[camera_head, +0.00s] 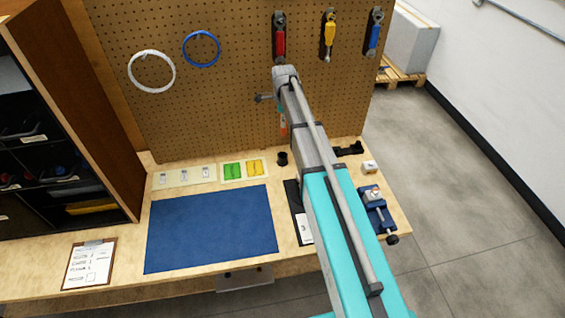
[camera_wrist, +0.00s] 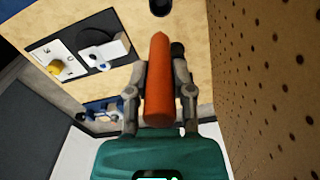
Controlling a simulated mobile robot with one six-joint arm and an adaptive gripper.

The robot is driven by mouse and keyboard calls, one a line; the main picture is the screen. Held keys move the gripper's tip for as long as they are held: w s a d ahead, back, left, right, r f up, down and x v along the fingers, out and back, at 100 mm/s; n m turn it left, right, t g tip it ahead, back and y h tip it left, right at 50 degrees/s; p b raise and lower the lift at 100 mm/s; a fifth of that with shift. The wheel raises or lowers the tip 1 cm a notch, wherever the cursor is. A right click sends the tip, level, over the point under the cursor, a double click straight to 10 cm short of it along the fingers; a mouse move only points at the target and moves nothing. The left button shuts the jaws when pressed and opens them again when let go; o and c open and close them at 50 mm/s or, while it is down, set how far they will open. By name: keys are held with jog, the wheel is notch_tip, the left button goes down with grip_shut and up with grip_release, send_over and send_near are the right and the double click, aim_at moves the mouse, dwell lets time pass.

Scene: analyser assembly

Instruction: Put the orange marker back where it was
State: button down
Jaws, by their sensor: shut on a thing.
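The orange marker (camera_wrist: 158,85) is between the two fingers of my gripper (camera_wrist: 161,70) in the wrist view, and the fingers are shut on it. A small part of the orange marker (camera_head: 283,127) also shows in the head view, in front of the pegboard and above the table's back edge. My arm hides most of the gripper there. A small black cup (camera_head: 282,158) stands on the table below the marker. A dark round thing (camera_wrist: 161,6) at the top edge of the wrist view may be this cup; the marker is apart from it.
The pegboard (camera_wrist: 268,80) rises close beside my gripper. A blue mat (camera_head: 210,228) covers the table's middle and is bare. Green and yellow pieces (camera_head: 243,169) lie left of the cup. A blue vise (camera_head: 376,207) stands at the right. A shelf (camera_head: 75,130) stands at the left.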

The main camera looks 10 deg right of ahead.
jog(key=s+d+f+b, duration=0.1)
jog(key=s+d, duration=0.2)
jog(key=s, duration=1)
jog(key=shift+d+f+b, duration=0.15)
jog(key=shift+f+b, duration=0.15)
jog(key=w+a+f+b, duration=0.1)
jog(key=w+f+b, duration=0.1)
jog(key=w, duration=0.1)
jog(key=w+a+f+b, duration=0.1)
jog(key=w+f+b, duration=0.2)
jog(key=w, duration=0.1)
jog(key=w+a+f+b, duration=0.1)
jog(key=w+f+b, duration=0.2)
jog(key=w, duration=0.1)
jog(key=shift+w+a, duration=0.1)
jog(key=shift+w, duration=0.15)
jog(key=shift+w+a+f+b, duration=0.15)
jog(key=shift+w+f+b, duration=0.35)
jog(key=shift+b, duration=0.05)
